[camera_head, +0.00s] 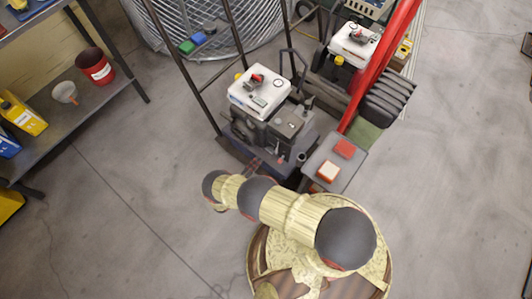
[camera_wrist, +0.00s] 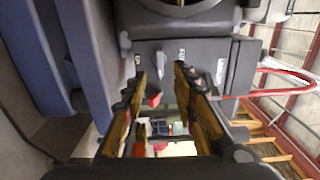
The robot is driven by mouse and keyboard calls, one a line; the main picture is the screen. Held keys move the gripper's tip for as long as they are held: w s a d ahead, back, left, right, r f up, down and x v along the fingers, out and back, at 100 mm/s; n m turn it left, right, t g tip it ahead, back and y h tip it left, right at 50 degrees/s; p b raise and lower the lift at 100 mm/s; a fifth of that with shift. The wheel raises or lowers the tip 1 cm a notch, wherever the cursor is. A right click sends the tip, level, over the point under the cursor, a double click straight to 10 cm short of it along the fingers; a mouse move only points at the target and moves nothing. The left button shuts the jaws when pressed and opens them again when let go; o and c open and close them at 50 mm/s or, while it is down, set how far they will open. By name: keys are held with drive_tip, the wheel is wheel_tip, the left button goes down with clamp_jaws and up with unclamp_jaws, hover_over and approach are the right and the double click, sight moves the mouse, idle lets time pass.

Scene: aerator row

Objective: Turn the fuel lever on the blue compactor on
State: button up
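A compactor (camera_head: 262,122) with a white-topped engine and a dark blue-grey base stands at the middle of the head view. In the wrist view, a blue part (camera_wrist: 38,52) shows at the left beside the dark grey engine housing (camera_wrist: 205,62). A small red lever (camera_wrist: 153,99) shows just below the housing. My gripper (camera_wrist: 160,76) is open, its two fingers on either side of the red lever. I cannot tell whether a finger touches it. In the head view my arm reaches the compactor's near side, where the fingers are hard to make out.
A second machine (camera_head: 345,62) with a red bar (camera_head: 383,60) stands close behind at the right. A small grey stand (camera_head: 334,166) with red blocks is beside the compactor. A shelf (camera_head: 75,118) with containers is at the left. The floor (camera_head: 130,215) at lower left is clear.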

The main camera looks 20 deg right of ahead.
sight(270, 150)
drive_tip(key=shift+b+x, duration=0.45)
drive_tip(key=shift+x, duration=3.4)
drive_tip(key=c, duration=0.3)
drive_tip(key=c, duration=0.4)
clamp_jaws()
